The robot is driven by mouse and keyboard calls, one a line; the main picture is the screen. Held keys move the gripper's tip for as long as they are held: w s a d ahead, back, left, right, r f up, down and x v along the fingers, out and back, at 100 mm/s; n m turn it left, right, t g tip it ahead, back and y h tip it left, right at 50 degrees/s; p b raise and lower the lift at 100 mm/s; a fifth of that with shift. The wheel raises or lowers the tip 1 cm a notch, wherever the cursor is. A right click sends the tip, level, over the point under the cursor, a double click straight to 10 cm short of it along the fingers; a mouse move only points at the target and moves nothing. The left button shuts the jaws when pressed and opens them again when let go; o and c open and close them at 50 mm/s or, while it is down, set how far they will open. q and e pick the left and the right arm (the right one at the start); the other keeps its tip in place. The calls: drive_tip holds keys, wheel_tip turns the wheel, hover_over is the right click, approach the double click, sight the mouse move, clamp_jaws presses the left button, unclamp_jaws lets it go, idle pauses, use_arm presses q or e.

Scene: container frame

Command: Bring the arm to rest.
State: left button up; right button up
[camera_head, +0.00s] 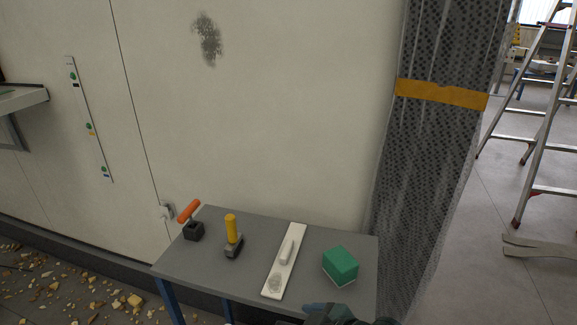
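A dark arm part of mine, seemingly my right gripper (328,312), shows at the bottom edge, in front of the table's near edge. It is mostly cut off by the frame, and its fingers cannot be made out. My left gripper is not in view. A grey table (205,262) stands against the wall. On it, from left to right, are an orange-handled tool with a dark block (192,229), a yellow-handled tool with a grey head (234,245), a long white board (290,247) with a small pale item on it, and a green block with a white underside (341,265).
A pale wall (270,120) with a dark smudge rises behind the table. A wrapped dark column with an orange band (440,94) stands to the right. Rubble (80,290) lies on the floor at left. A ladder (545,100) stands at far right, beside open floor.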

drive_tip(key=s+d+f+m+t+h+p, duration=0.2)
drive_tip(key=s+d+f+m+t+h, duration=0.2)
drive_tip(key=s+d+m, duration=0.4)
drive_tip(key=s+d+f, duration=0.1)
drive_tip(key=s+d, duration=0.1)
drive_tip(key=d, duration=0.2)
drive_tip(key=shift+s+d+f+m+t+h, duration=0.2)
drive_tip(key=shift+s+f+m+t+h, duration=0.1)
drive_tip(key=shift+s, duration=0.05)
